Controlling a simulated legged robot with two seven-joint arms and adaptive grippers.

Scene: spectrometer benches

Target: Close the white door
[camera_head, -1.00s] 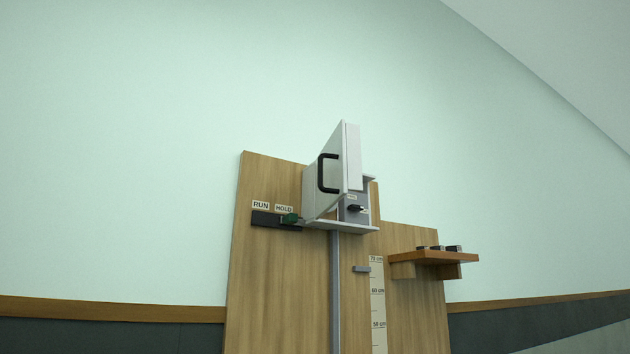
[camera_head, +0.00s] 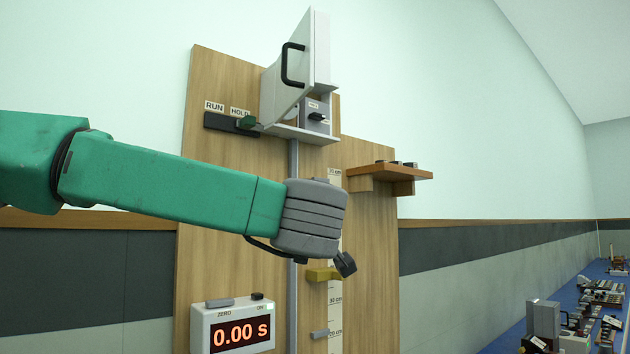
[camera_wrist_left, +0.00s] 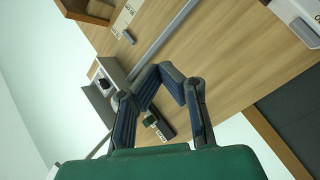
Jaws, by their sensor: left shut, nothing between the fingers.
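The white door (camera_head: 315,52) stands swung open on the small housing at the top of the wooden board, with a black handle (camera_head: 290,65) on its face. My left arm comes in from the left, below the door and in front of the board. My left gripper (camera_head: 344,264) is in the head view well below the door and apart from it; its fingers are mostly hidden behind the wrist. In the left wrist view, the left gripper (camera_wrist_left: 163,74) has its fingertips together with nothing between them. My right gripper is not in view.
The wooden board (camera_head: 225,265) carries a RUN/HOLD slider with a green knob (camera_head: 246,123), a vertical rail, a yellow block (camera_head: 324,274) and a timer (camera_head: 233,328) reading 0.00 s. A wooden shelf (camera_head: 390,173) juts out at right. A cluttered blue bench (camera_head: 510,342) stands far right.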

